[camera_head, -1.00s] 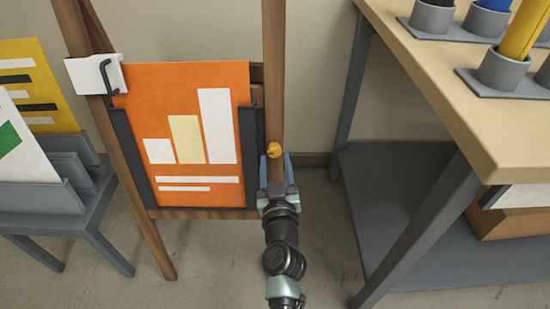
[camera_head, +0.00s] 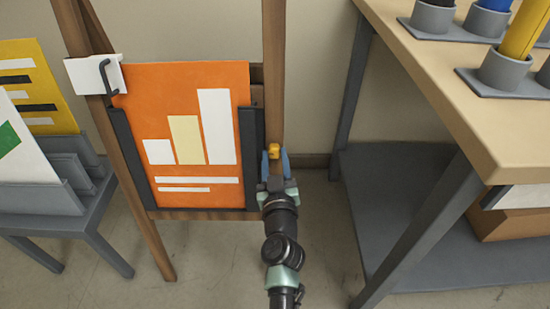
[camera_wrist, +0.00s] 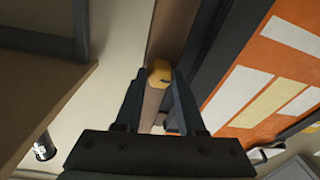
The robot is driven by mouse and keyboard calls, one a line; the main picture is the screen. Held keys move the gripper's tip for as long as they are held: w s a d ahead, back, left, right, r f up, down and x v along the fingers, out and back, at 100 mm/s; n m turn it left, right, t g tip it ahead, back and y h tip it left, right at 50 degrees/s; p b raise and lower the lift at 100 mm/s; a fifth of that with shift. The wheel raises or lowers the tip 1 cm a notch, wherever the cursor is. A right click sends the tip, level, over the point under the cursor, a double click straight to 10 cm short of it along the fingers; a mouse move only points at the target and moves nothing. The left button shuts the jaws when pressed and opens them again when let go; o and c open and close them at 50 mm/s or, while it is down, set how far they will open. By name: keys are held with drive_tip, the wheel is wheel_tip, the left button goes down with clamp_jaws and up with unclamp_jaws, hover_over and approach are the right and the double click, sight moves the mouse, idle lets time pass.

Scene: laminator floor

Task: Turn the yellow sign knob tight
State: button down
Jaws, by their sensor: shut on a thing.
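The yellow knob (camera_head: 273,150) sits on the right wooden leg of the easel, beside the dark right rail of the sign holder. My gripper (camera_head: 275,156) reaches up to it from below, with one blue finger on each side. In the wrist view the yellow knob (camera_wrist: 160,74) lies between the fingertips of my gripper (camera_wrist: 160,78), which are shut on it. The fingers partly hide its sides. The orange sign (camera_head: 190,130) with white and pale yellow bars stands upright in its holder, left of my gripper.
A workbench (camera_head: 460,90) with cups of coloured rolls stands at the right, with a grey lower shelf (camera_head: 400,200). A grey rack (camera_head: 60,205) with other signs is at the left. A white bracket with a dark hook (camera_head: 95,75) is on the easel's left leg. Floor shows between easel and bench.

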drive_tip(key=shift+m, duration=0.4)
drive_tip(key=m+h+p, duration=0.1)
drive_tip(key=m+p, duration=0.1)
drive_tip(key=m, duration=0.2)
drive_tip(key=shift+a+r, duration=0.1)
drive_tip(key=shift+a, duration=0.05)
drive_tip(key=m+h+p, duration=0.1)
drive_tip(key=m+p, duration=0.2)
drive_tip(key=m, duration=0.2)
drive_tip(key=m+p, duration=0.2)
drive_tip(key=m, duration=0.1)
drive_tip(key=m+g+h+p, duration=0.1)
drive_tip(key=m+p, duration=0.1)
drive_tip(key=m, duration=0.1)
drive_tip(key=shift+a+r+m, duration=0.1)
drive_tip(key=shift+a+m, duration=0.05)
drive_tip(key=shift+m, duration=0.15)
drive_tip(key=shift+m+h+p, duration=0.5)
drive_tip(key=shift+m+p, duration=0.4)
drive_tip(key=shift+m, duration=1)
drive_tip(key=shift+g, duration=0.3)
drive_tip(key=c, duration=0.8)
unclamp_jaws()
